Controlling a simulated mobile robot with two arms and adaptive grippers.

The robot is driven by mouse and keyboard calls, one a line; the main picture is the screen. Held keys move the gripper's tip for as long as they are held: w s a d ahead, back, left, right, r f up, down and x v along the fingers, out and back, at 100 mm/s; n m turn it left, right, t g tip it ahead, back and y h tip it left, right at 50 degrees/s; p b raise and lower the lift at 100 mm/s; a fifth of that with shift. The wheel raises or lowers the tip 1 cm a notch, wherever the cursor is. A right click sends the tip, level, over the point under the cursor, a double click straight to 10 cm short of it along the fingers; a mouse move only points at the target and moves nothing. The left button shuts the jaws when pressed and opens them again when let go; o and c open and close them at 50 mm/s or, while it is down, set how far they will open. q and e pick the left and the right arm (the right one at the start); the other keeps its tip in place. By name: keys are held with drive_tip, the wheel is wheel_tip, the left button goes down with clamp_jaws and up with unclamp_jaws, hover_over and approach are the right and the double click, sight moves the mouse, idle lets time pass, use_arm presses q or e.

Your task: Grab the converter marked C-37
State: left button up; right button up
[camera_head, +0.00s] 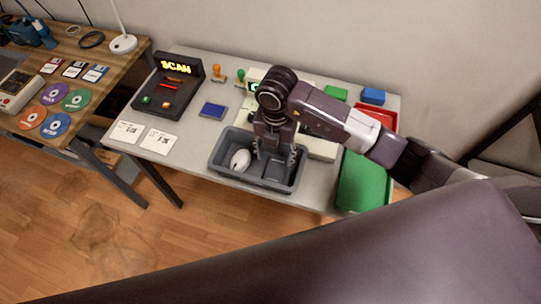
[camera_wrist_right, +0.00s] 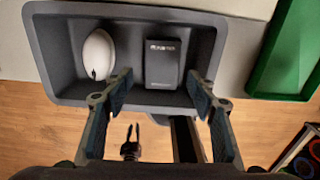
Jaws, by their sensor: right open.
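A small dark box (camera_wrist_right: 163,65) lies in the grey bin (camera_wrist_right: 50,60), with small pale print that I cannot read as C-37. The box also shows in the head view (camera_head: 278,171), partly behind my right gripper. A white mouse-shaped object (camera_wrist_right: 98,53) lies to its left in the bin, and it shows in the head view (camera_head: 240,160). My right gripper (camera_wrist_right: 158,82) is open and empty, its fingers on either side of the box's column in the wrist view. In the head view the right gripper (camera_head: 275,155) points down over the bin. My left gripper is not in view.
A green tray (camera_head: 364,182) stands right of the bin, with a red tray (camera_head: 378,115) behind. A scan console (camera_head: 168,88) and white cards (camera_head: 158,141) are to the left. A wooden table (camera_head: 85,58) with discs stands further left.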

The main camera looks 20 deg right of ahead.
sight(276, 170)
drive_tip(key=shift+w+f, duration=0.2)
drive_tip(key=shift+f, duration=0.15)
drive_tip(key=f+p, duration=0.1)
drive_tip(key=s+f+p, duration=0.1)
drive_tip(key=f, duration=0.1)
drive_tip(key=shift+s+f, duration=0.2)
wheel_tip(276, 170, down, 3)
drive_tip(key=shift+w+r+p, duration=0.15)
drive_tip(key=shift+p, duration=0.2)
drive_tip(key=shift+f, duration=0.4)
drive_tip(key=shift+c, duration=0.2)
drive_tip(key=shift+w+d, duration=0.1)
drive_tip(key=c, duration=1.1)
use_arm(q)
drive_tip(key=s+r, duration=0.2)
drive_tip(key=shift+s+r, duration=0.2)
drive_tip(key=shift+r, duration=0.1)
